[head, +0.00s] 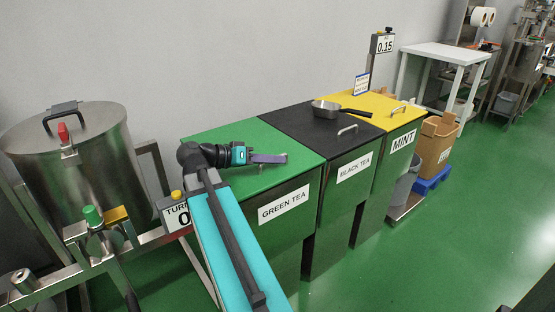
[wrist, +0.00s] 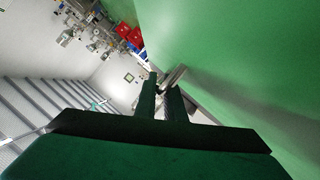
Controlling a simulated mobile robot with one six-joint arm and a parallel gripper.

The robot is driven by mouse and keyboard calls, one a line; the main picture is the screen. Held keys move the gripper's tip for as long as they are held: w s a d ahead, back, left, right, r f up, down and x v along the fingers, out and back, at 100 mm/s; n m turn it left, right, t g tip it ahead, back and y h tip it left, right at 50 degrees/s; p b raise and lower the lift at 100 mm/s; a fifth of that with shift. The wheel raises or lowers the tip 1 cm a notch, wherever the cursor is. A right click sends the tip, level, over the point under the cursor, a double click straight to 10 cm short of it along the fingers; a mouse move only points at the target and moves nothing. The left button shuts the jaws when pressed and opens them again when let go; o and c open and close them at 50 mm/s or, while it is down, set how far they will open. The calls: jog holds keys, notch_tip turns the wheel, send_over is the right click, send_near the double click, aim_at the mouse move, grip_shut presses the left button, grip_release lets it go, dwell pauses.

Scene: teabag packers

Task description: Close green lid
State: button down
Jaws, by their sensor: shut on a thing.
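The green lid (head: 235,175) lies flat on top of the GREEN TEA bin (head: 290,210) in the head view, about level with the black lid beside it. In the wrist view the green lid (wrist: 235,50) fills the upper right. My gripper (head: 283,157) is low over the lid, reaching to the right across it. In the wrist view my gripper (wrist: 163,82) has its two fingers close together, shut on the metal lid handle (wrist: 175,75). In the head view the handle is mostly hidden by the gripper.
The black lid (head: 305,130) holds a pan (head: 327,109) with its handle pointing right. The yellow lid (head: 375,110) is beyond it. A large steel drum (head: 80,165) stands at the left, a scale display (head: 384,43) behind the bins. Green floor (head: 430,240) is clear at the right.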

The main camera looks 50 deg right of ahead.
jog(key=shift+a+f, duration=0.15)
jog(key=shift+f, duration=0.2)
jog(key=c, duration=2.1)
grip_release()
jog(key=shift+s, duration=0.1)
jog(key=shift+w+a+r, duration=0.1)
jog(key=shift+w+r, duration=0.1)
jog(key=shift+w, duration=0.1)
notch_tip(320, 180, up, 4)
jog(key=p, duration=0.2)
send_over(232, 180)
jog(key=shift+r, duration=0.2)
